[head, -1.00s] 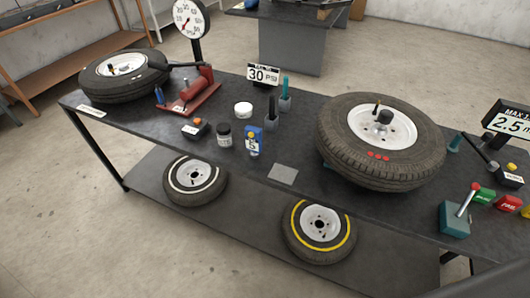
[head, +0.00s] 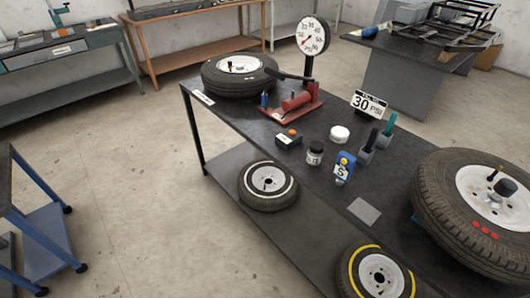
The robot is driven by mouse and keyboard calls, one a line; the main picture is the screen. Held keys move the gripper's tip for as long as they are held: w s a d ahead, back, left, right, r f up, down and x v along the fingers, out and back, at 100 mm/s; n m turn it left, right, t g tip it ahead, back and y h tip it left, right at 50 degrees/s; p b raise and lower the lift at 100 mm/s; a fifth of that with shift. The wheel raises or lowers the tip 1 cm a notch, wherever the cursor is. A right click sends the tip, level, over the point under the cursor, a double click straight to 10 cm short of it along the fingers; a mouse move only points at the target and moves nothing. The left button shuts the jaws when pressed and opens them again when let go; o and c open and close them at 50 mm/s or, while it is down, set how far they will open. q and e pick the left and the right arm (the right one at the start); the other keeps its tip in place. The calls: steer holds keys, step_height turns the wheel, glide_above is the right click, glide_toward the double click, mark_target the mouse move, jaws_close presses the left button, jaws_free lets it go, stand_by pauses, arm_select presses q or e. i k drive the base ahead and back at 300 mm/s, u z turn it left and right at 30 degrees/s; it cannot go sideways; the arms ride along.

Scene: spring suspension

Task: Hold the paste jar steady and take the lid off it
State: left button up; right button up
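Two small jars stand on the dark workbench. One is a low, round white jar (head: 340,134) with a white top. The other is a darker jar (head: 315,155) with a pale label and a light top, nearer the bench's front edge. I cannot tell for sure which is the paste jar. Both stand upright and look closed. Neither of my grippers is in the head view, and nothing touches the jars.
A red pump (head: 297,102) and a tire (head: 239,73) stand behind. A large tire (head: 440,205) is at right.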

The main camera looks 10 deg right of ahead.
mark_target(314, 160)
steer(key=u, duration=1.45)
steer(key=i, duration=1.6)
steer(key=z, duration=2.2)
